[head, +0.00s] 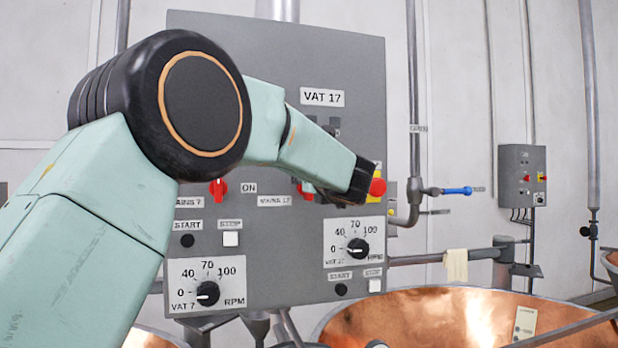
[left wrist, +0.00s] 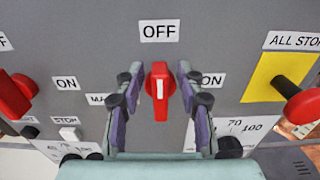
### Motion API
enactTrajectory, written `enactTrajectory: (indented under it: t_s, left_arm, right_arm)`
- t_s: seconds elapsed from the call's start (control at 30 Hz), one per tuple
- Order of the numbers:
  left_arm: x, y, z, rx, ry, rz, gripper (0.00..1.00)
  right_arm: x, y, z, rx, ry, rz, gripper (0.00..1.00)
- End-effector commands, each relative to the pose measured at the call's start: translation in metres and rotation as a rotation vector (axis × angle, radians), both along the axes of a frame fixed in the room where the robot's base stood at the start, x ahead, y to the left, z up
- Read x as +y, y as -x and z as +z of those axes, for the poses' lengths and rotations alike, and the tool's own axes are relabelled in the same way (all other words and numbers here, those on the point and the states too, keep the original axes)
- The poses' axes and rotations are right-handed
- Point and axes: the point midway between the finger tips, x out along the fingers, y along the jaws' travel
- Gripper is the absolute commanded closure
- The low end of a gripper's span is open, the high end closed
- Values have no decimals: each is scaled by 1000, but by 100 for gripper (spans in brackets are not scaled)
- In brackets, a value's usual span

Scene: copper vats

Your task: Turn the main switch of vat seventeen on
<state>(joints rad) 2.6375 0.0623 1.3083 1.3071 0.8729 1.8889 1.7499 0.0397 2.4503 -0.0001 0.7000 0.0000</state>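The grey panel (head: 330,60) carries a "VAT 17" label (head: 322,97). The red rotary switch of vat 17 (left wrist: 160,88) is in the middle of the left wrist view. Its white mark points up at the "OFF" label (left wrist: 159,31), and an "ON" label (left wrist: 213,79) is to its right. My left gripper (left wrist: 160,77) is open, one finger on each side of the switch, with gaps visible. My right gripper is not in view.
The mains 7 red switch (head: 218,188) is to the left. The red all-stop button (head: 378,187) on yellow is close on the right. Speed dials (head: 358,247) and start and stop buttons are below. A copper vat (head: 430,310) stands in front.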

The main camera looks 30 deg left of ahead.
Motion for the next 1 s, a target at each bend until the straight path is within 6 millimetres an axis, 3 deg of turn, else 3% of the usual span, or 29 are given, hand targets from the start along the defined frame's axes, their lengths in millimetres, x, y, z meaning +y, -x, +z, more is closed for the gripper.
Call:
enactTrajectory:
  t_s: [0.47, 1.0]
  left_arm:
    - [0, 0, -1, 2, 1, 1, 100]
    - [-2, -2, -4, 99, -75, -1, 100]
  right_arm:
    - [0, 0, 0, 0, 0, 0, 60]
    - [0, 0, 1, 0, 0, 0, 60]
